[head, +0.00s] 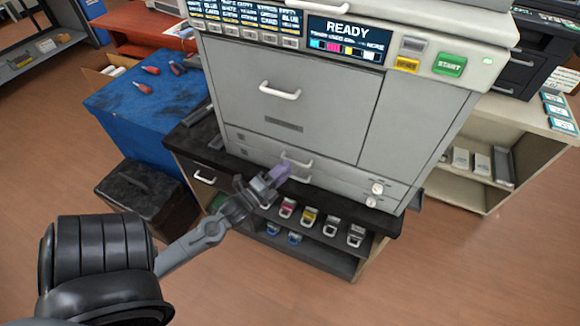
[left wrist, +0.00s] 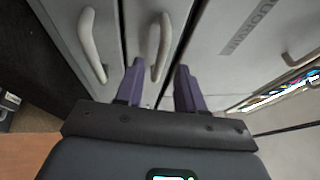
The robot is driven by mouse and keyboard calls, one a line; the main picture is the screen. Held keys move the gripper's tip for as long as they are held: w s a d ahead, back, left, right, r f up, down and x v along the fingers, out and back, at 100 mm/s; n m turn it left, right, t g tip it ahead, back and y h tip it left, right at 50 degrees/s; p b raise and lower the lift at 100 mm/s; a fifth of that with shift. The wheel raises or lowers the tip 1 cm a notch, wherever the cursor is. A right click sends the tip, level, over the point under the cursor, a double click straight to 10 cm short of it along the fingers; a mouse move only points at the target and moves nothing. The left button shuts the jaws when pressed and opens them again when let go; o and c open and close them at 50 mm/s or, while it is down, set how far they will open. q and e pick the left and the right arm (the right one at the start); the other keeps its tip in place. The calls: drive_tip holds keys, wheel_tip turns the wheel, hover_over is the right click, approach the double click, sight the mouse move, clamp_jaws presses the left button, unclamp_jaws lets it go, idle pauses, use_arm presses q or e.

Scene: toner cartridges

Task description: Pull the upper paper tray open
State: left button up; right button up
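The grey printer (head: 330,105) has two narrow paper trays below its large front door. The upper paper tray (head: 335,172) looks closed, its front flush with the printer. Its pale curved handle (head: 297,157) also shows in the left wrist view (left wrist: 163,42). My left gripper (head: 281,171) is in front of the trays. In the left wrist view its purple fingers (left wrist: 160,84) are apart, with the near end of the upper handle showing between them, closer to the left finger. Contact cannot be told. The lower tray's handle (left wrist: 92,45) is left of the fingers. My right gripper is not in view.
The door handle (head: 280,91) is above the trays. A dark stand (head: 310,225) below the printer holds several toner cartridges. A blue table (head: 140,105) with red-handled tools and a black bin (head: 145,195) stand at the left. A beige shelf (head: 500,150) is at the right.

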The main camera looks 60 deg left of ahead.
use_arm(q)
drive_tip(key=shift+x, duration=1.35)
clamp_jaws()
